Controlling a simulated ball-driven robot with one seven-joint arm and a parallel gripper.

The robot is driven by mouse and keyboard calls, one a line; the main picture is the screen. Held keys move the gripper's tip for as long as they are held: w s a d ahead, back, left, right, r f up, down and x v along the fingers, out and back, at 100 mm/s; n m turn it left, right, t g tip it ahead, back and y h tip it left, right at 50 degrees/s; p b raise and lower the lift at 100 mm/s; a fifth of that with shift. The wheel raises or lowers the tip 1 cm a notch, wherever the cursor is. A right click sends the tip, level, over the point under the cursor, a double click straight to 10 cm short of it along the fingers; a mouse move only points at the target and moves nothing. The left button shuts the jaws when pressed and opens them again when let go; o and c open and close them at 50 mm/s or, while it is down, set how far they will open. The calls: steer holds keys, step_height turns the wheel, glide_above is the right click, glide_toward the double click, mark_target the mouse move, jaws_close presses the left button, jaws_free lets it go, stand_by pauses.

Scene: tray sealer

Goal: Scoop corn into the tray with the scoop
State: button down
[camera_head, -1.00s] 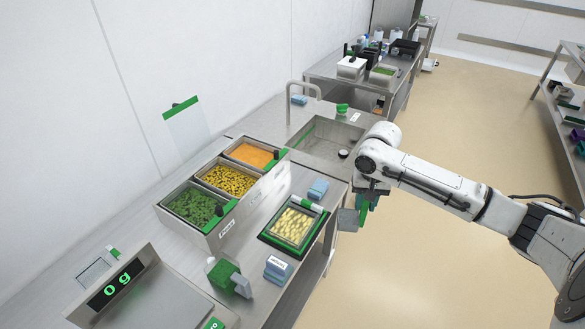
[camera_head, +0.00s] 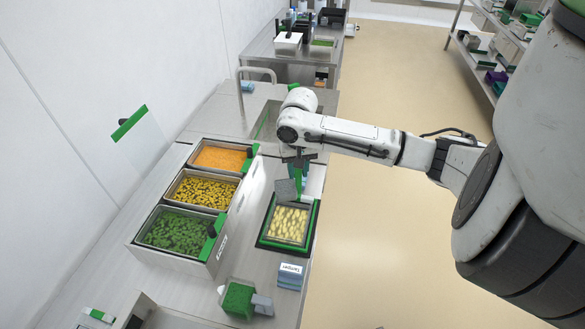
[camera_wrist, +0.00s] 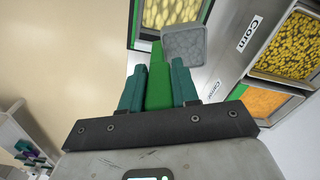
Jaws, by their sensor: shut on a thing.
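My gripper (camera_head: 302,158) is shut on the green handle of the scoop (camera_wrist: 159,88). The scoop's square grey head (camera_head: 286,190) points toward the tray and looks empty, as it also does in the wrist view (camera_wrist: 184,45). The tray (camera_head: 288,243) holds pale yellow pieces and sits in a green and black frame on the counter. The scoop head is by the tray's far left corner, apparently above it.
An orange bin (camera_head: 216,157) stands behind the corn and a green bin (camera_head: 172,233) in front, with green-handled tools at both. A green block-like item (camera_head: 241,299) and a blue stack labelled Tamper (camera_head: 290,275) lie in front. A sink and tap (camera_head: 257,72) are behind.

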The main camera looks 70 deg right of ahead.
steer(key=shift+a+f+h+b, duration=0.3)
steer(key=shift+f+b, duration=0.15)
steer(key=shift+b, duration=0.25)
steer(key=shift+s+a+f+t+h+b, duration=0.25)
steer(key=shift+t+h+b, duration=0.2)
steer(key=shift+b, duration=0.7)
steer(key=b, duration=0.1)
steer(key=h+b, duration=0.1)
steer(key=b, duration=0.1)
steer(key=shift+s+a+f+t, duration=0.2)
steer(key=shift+a+f+t, duration=0.05)
steer(key=shift+a+t, duration=0.15)
steer(key=shift+a+h+b, duration=0.15)
steer(key=shift+h+b, duration=0.2)
steer(key=shift+s+a+r, duration=0.1)
steer(key=shift+s+a+f+t+h+b, duration=0.3)
steer(key=shift+a+f+t+h+b, duration=0.5)
steer(key=shift+b, duration=1.55)
steer(key=shift+s+a+f+t+h+b, duration=0.15)
steer(key=shift+s+a+h+b, duration=0.25)
steer(key=shift+h+b, duration=1.3)
steer(key=shift+s+a+f+t+h+b, duration=0.3)
steer(key=shift+a+t+b, duration=0.3)
steer(key=shift+b, duration=2.35)
